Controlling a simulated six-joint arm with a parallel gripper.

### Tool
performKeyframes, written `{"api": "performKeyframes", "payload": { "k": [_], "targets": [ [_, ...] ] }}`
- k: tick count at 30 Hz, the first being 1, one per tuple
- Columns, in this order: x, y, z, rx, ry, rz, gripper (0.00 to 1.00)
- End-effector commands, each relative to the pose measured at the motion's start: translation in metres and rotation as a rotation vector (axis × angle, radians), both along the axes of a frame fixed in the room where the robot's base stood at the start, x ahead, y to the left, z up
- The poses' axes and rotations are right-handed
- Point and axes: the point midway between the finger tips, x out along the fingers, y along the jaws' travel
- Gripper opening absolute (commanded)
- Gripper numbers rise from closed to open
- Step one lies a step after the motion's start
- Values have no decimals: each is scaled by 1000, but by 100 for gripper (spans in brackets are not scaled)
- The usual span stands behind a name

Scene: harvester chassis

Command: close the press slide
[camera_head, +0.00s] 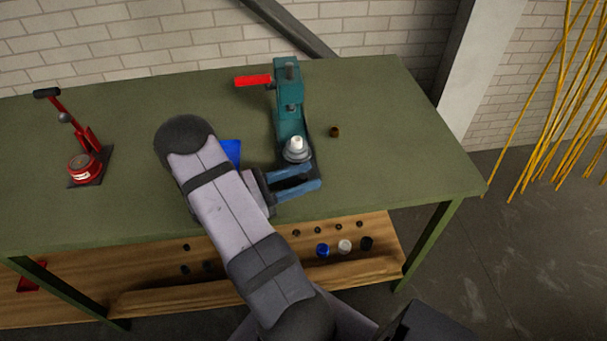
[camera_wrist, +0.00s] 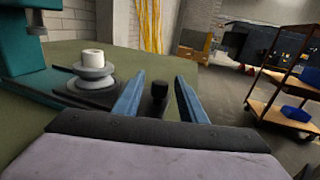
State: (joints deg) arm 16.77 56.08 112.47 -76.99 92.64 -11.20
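The teal press (camera_head: 288,100) stands on the green workbench, with a red lever at its upper left. Its slide, a dark plate with a grey round holder (camera_head: 297,152) and a white cylinder on it, is at the press's front; in the wrist view the holder (camera_wrist: 93,76) sits left of my fingers. My gripper (camera_head: 305,181) has two blue fingers spread apart at the slide's front end. In the wrist view my gripper (camera_wrist: 158,98) is open, with a black knob (camera_wrist: 159,89) showing between the fingertips. I cannot tell whether either finger touches the knob.
A red hand tool on a dark base (camera_head: 84,168) stands at the bench's left. A blue bin (camera_head: 230,151) is partly hidden behind my arm. A small brown ring (camera_head: 335,132) lies right of the press. The lower wooden shelf (camera_head: 350,267) holds several small parts. The bench's right side is clear.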

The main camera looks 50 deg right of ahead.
Motion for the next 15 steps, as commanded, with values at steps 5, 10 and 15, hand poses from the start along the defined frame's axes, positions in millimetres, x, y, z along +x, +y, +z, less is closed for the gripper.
{"api": "performKeyframes", "payload": {
  "k": [5, 10, 15],
  "targets": [
    [-1, -1, 0, 0, 0, 1, 38],
    [0, -1, 0, 0, -1, 1, 21],
    [0, -1, 0, 0, -1, 1, 0]
  ]
}}
